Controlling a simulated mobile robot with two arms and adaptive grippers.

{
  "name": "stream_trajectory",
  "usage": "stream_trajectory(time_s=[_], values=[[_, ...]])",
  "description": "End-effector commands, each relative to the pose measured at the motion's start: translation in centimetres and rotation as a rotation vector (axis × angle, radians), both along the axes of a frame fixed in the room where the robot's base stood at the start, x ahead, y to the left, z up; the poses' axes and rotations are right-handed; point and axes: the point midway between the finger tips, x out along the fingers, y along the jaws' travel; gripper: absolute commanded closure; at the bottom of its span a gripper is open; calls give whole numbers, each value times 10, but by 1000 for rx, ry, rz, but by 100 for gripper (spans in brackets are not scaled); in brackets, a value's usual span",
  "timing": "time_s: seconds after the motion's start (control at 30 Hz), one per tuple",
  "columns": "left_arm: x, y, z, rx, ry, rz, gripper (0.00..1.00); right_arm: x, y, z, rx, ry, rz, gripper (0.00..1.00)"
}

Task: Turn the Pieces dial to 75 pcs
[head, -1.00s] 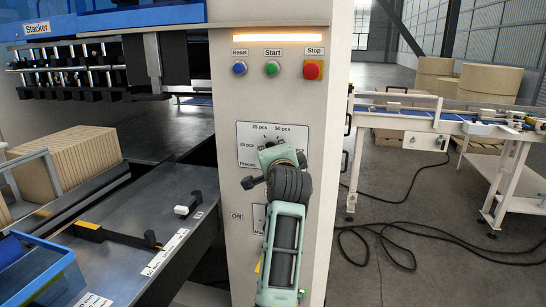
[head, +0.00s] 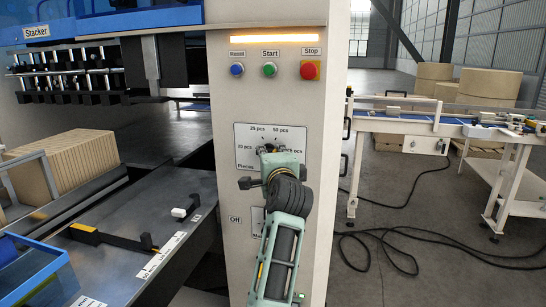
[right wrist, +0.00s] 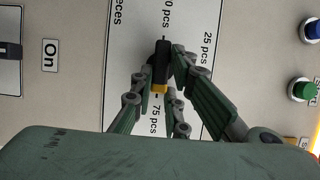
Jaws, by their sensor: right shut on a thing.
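The Pieces dial (right wrist: 161,65) is a black bar knob with a yellow end, seen in the right wrist view. Its yellow end points down in that view, toward the 75 pcs label (right wrist: 155,120). My right gripper (right wrist: 162,60) is shut on the dial, its fingers on either side. In the head view my right gripper (head: 270,149) is at the white Pieces plate (head: 243,133), and its body hides most of the dial. The 75 pcs label there is partly covered. My left gripper is not in view.
Reset (head: 237,70), Start (head: 270,70) and red Stop (head: 310,70) buttons sit above the plate. An Off label (head: 234,220) is below left. A stacker bed with a blue bin (head: 45,275) is at left; a conveyor (head: 430,126) stands at right.

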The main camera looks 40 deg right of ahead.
Motion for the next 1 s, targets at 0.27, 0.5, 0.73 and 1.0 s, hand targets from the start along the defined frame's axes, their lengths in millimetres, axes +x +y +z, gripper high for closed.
stream_trajectory(time_s=[0.27, 0.5, 0.73, 1.0], values=[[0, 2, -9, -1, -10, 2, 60, -5, -9, -7, 40, -55, -21, 100], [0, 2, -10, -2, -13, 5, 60, -5, -9, -8, 38, -55, -22, 77], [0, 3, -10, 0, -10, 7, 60, -4, -7, -8, 40, -55, -16, 63], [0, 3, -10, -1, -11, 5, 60, -2, -4, -8, 40, -54, -10, 55]])
